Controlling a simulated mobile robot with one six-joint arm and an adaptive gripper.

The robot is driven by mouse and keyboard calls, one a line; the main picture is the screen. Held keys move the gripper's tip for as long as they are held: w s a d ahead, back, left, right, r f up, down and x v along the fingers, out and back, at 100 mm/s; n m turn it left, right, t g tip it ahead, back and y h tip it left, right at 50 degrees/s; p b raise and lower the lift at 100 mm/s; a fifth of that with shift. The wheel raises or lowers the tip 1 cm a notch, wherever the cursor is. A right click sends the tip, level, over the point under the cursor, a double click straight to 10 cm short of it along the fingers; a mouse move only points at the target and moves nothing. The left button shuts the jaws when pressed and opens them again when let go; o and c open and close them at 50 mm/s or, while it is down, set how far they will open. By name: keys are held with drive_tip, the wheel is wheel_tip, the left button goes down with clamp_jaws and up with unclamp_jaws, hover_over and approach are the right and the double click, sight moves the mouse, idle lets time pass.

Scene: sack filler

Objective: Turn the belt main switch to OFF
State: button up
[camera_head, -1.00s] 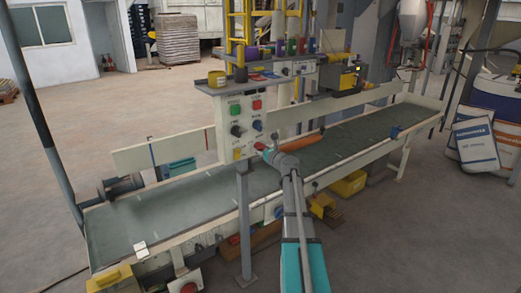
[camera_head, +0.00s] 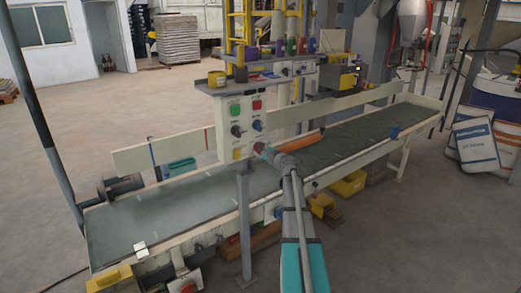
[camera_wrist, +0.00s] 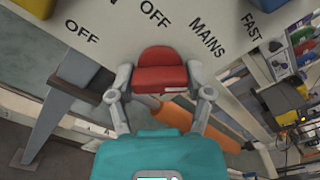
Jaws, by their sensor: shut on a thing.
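The belt main switch is a red knob (camera_wrist: 160,72) at the lower edge of a pale control panel (camera_head: 228,111). In the wrist view it sits below the printed words OFF and MAINS. My gripper (camera_wrist: 160,92) has one finger on each side of the knob and is shut on it. In the head view my gripper (camera_head: 263,149) reaches the panel's lower right corner and partly covers the knob. Which mark the knob points to cannot be told.
Above the knob, the panel carries a green button (camera_head: 235,109), a red button (camera_head: 257,105) and other selectors and lamps. A long conveyor belt (camera_head: 165,208) runs below and behind it. A grey post (camera_head: 244,225) stands under the panel.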

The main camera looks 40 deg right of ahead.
drive_tip(key=n, duration=0.4)
drive_tip(key=shift+n, duration=2.3)
drive_tip(key=o, duration=1.1)
drive_tip(key=shift+o, duration=0.2)
drive_tip(key=shift+s, duration=0.1)
drive_tip(key=s, duration=1.1)
drive_tip(key=shift+s, duration=0.4)
drive_tip(key=shift+a, duration=0.1)
